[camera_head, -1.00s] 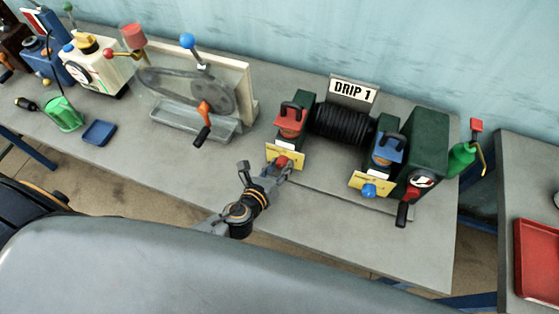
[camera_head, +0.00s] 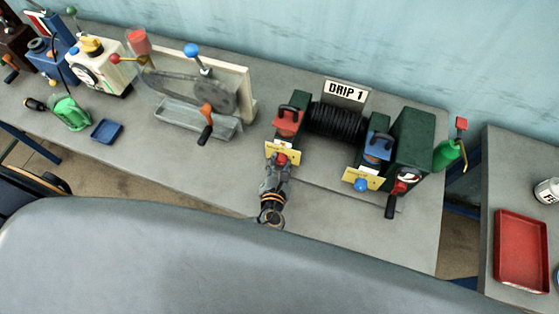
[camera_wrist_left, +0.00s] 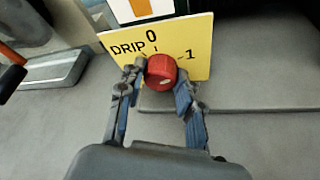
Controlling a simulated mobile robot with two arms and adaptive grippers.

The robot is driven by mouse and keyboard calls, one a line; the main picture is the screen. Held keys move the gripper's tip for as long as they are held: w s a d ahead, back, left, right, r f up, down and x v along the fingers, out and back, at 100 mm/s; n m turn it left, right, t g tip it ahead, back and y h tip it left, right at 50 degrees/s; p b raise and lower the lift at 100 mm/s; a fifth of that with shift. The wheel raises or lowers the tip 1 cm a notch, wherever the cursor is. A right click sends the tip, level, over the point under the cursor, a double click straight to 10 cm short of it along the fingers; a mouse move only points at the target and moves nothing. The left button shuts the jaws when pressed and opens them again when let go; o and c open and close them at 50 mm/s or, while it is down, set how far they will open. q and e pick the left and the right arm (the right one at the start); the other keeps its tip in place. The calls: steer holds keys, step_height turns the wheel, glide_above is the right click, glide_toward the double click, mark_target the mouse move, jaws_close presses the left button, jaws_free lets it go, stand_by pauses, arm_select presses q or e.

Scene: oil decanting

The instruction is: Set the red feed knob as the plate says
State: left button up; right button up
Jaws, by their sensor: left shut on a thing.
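The plate (camera_head: 345,91) above the black coil reads "DRIP 1". The red feed knob (camera_head: 282,158) sits on the front of the left green stand, at a yellow dial card (camera_head: 270,149). In the left wrist view the red knob (camera_wrist_left: 161,71) is between my left fingertips (camera_wrist_left: 160,80), and the gripper is shut on it. The yellow card (camera_wrist_left: 197,38) behind it shows "DRIP", "0" at the top and "1" at the right. A small pale mark shows low on the knob's face; its setting is hard to tell. My left gripper (camera_head: 277,171) reaches the knob from the front.
A blue knob (camera_head: 361,185) with its own yellow card (camera_head: 377,182) is on the right stand. A black-handled crank (camera_head: 392,204) is beside it. The bench front around my gripper is clear.

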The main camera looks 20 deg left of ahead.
arm_select(q)
steer(key=shift+w+r+m+y, duration=0.1)
steer(key=shift+m+y, duration=0.2)
steer(key=shift+m, duration=0.1)
stand_by(0.3)
steer(key=o, duration=0.9)
steer(key=v, duration=1.2)
